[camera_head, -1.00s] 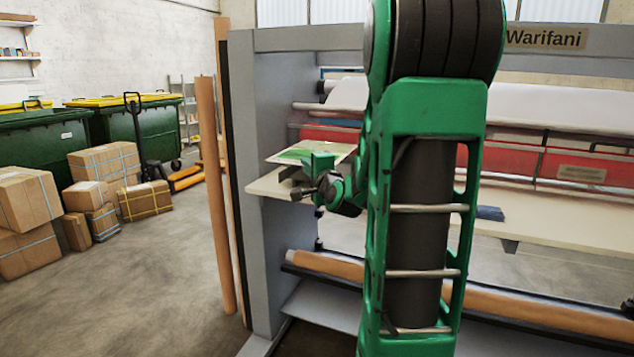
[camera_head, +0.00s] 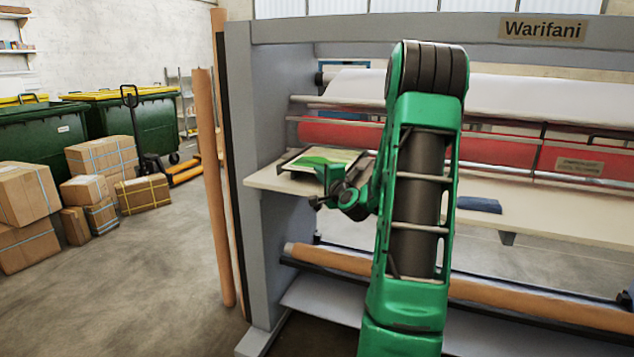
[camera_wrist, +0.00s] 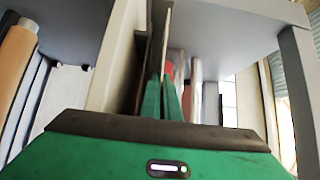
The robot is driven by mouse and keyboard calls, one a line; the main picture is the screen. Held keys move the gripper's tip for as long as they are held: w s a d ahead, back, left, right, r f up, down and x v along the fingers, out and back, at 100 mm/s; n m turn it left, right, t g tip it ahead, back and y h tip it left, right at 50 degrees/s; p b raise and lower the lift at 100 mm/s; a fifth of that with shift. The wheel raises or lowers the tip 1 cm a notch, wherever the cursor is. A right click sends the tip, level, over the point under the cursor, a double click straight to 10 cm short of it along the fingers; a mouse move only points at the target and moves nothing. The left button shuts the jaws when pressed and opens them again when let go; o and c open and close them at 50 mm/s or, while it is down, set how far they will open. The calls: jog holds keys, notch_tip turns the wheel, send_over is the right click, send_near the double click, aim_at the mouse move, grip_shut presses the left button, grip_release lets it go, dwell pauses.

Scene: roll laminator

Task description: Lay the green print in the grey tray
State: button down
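The green print (camera_head: 333,158), a pale sheet with green areas, lies nearly flat at the left end of the laminator's table. The dark-rimmed grey tray (camera_head: 287,160) shows along its left side. The print appears to lie over or inside the tray; whether it touches the bottom cannot be told. My gripper (camera_head: 326,175) is at the print's near edge. In the wrist view its two green fingers (camera_wrist: 162,95) are close together on a thin sheet seen edge-on, which appears to be the print. My gripper hides the print's near right corner.
The laminator's grey side frame (camera_head: 262,120) stands just left of the tray. Red and white rollers (camera_head: 340,132) lie behind it. The cream table (camera_head: 560,215) runs right, with a blue item (camera_head: 479,205) on it. A brown roll (camera_head: 335,260) is below.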

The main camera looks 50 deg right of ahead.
jog(key=shift+f, duration=1.25)
jog(key=c, duration=2)
grip_release()
